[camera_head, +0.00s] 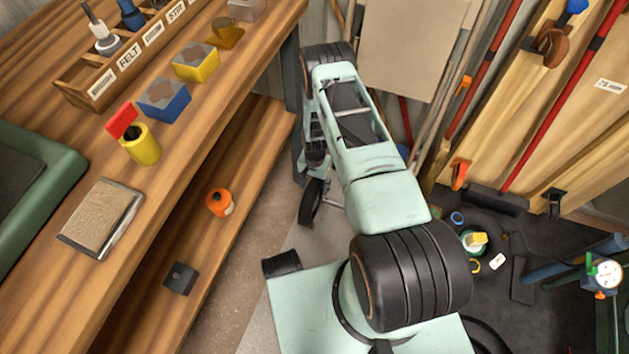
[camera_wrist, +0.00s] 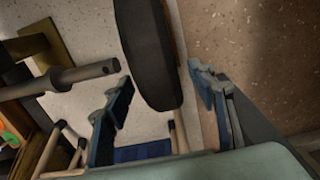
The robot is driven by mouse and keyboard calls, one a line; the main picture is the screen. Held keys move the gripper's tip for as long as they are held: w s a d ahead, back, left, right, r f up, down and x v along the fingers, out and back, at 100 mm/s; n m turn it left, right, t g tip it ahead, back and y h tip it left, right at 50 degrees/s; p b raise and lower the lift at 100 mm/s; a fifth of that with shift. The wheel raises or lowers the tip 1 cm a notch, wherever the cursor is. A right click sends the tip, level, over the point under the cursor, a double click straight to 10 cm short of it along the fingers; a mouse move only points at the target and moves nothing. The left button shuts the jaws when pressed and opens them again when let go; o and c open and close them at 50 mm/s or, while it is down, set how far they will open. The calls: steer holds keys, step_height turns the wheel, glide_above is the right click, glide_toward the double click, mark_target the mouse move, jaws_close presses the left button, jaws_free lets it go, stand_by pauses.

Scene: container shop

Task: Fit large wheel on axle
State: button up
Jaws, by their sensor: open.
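The large wheel (camera_wrist: 150,52) is a dark tyre seen nearly edge-on in the wrist view. It stands between the spread fingers of my gripper (camera_wrist: 160,76), with visible gaps on both sides. A grey axle rod (camera_wrist: 72,78) comes in from the left; its narrower tip points at the wheel and appears separated from it by a small gap. In the head view a dark wheel (camera_head: 311,203) is low beside the bench, below my gripper (camera_head: 316,155). My arm hides much of that area, and the wheel's hub face is not visible in the wrist view.
The wooden workbench (camera_head: 215,105) with a lower shelf is on the left, carrying a labelled organiser (camera_head: 120,62), blue and yellow boxes and a yellow cup (camera_head: 141,145). Boards and red-handled tools lean at the right. Small items litter the dark floor mat at right.

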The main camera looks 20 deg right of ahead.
steer(key=shift+f, duration=1.1)
steer(key=shift+w, duration=0.1)
jaws_close()
